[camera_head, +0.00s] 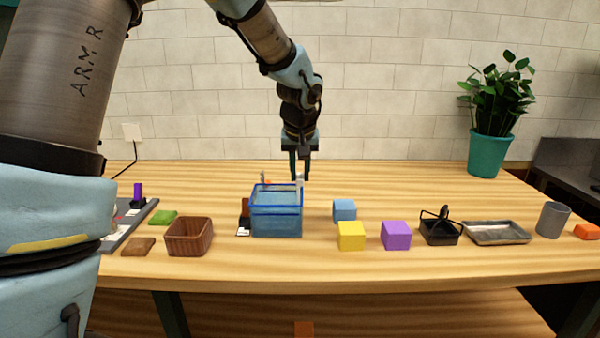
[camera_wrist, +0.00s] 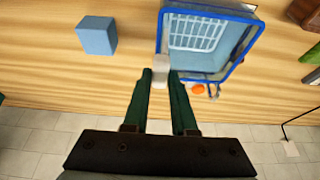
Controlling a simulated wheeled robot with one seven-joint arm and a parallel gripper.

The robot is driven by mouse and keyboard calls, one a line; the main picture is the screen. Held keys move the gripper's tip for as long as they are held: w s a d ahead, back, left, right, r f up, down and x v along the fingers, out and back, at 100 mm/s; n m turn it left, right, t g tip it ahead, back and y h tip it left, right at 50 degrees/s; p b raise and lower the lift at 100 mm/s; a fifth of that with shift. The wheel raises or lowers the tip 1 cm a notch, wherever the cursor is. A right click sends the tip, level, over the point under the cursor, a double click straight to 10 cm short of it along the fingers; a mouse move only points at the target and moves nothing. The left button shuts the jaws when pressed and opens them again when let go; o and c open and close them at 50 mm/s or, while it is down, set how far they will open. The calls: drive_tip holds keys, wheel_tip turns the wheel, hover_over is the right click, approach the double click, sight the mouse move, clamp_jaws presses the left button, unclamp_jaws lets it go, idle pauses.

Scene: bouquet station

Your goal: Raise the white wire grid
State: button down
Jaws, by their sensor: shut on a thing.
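The white wire grid (camera_wrist: 195,32) shows inside the blue tub (camera_head: 277,224) in the wrist view. The tub's blue rim also shows in the wrist view (camera_wrist: 236,62). In the head view the tub's walls hide the grid. A white upright handle (camera_head: 299,185) stands at the tub's right rim, and its pale end shows between my fingertips in the wrist view (camera_wrist: 162,66). My gripper (camera_head: 300,178) points down and is shut on this handle, which appears to belong to the grid. Whether the grid touches the tub floor I cannot tell.
A blue cube (camera_head: 344,210), a yellow cube (camera_head: 351,236) and a purple cube (camera_head: 396,235) stand right of the tub. A small orange thing (camera_wrist: 198,88) lies behind the tub.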

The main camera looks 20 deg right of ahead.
wheel_tip(320, 180, up, 8)
drive_tip(key=p, duration=0.3)
drive_tip(key=shift+d, duration=0.1)
drive_tip(key=shift+w, duration=0.1)
drive_tip(key=c, duration=1)
unclamp_jaws()
drive_tip(key=shift+r, duration=0.1)
drive_tip(key=shift+o, duration=1.4)
drive_tip(key=b+v, duration=0.2)
drive_tip(key=v, duration=0.8)
drive_tip(key=shift+s+r+b, duration=0.2)
drive_tip(key=shift+s+b, duration=0.05)
drive_tip(key=shift+b, duration=0.15)
